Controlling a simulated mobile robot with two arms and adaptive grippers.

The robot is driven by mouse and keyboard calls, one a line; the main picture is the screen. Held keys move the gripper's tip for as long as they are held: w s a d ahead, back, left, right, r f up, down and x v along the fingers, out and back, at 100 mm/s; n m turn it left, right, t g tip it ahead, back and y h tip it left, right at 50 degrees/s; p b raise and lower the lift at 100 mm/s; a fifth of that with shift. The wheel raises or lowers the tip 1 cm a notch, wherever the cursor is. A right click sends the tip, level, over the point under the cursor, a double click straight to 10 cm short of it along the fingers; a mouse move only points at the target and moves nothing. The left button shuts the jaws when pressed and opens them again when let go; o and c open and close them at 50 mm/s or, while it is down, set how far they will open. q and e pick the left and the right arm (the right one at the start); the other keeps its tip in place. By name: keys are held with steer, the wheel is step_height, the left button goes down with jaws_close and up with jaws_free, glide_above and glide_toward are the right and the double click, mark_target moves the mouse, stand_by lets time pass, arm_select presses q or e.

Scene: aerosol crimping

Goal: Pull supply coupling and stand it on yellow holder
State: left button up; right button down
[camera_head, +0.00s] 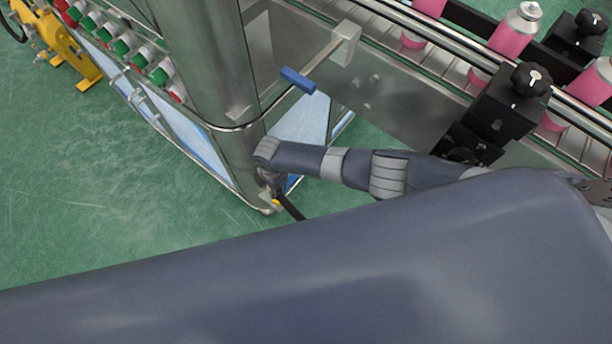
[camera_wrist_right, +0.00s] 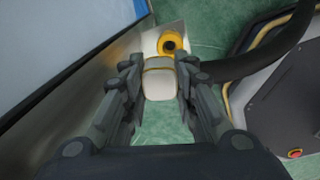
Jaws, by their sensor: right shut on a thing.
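My right gripper (camera_wrist_right: 159,85) is shut on a pale, rounded block with a yellow band, which I take to be the supply coupling (camera_wrist_right: 160,84). A black hose (camera_wrist_right: 250,64) runs right from beside the fingers; its join is hidden. A yellow ring with a dark centre (camera_wrist_right: 173,42) sits on a pale plate just beyond the coupling; I cannot tell if it is the yellow holder or whether they touch. In the head view my right gripper (camera_head: 268,180) is low beside the machine's steel column, mostly hidden by my wrist. My left gripper is not in view.
The steel column (camera_head: 205,60) stands close left of my right gripper. A blue-handled lever (camera_head: 298,80) juts out above my forearm. A conveyor with pink cans (camera_head: 515,30) and black clamps (camera_head: 510,100) runs at upper right. Green floor (camera_head: 90,190) is clear at left.

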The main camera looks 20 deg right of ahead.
steer(key=shift+f, duration=0.25)
steer(key=shift+s+d+r, duration=0.3)
steer(key=shift+s, duration=0.05)
steer(key=shift+f, duration=0.1)
steer(key=shift+w, duration=0.1)
steer(key=shift+d+f+g+b, duration=0.1)
steer(key=shift+g+b, duration=0.2)
steer(key=shift+b, duration=0.4)
steer(key=shift+h, duration=0.3)
steer(key=shift+f+b, duration=0.15)
steer(key=shift+b, duration=0.2)
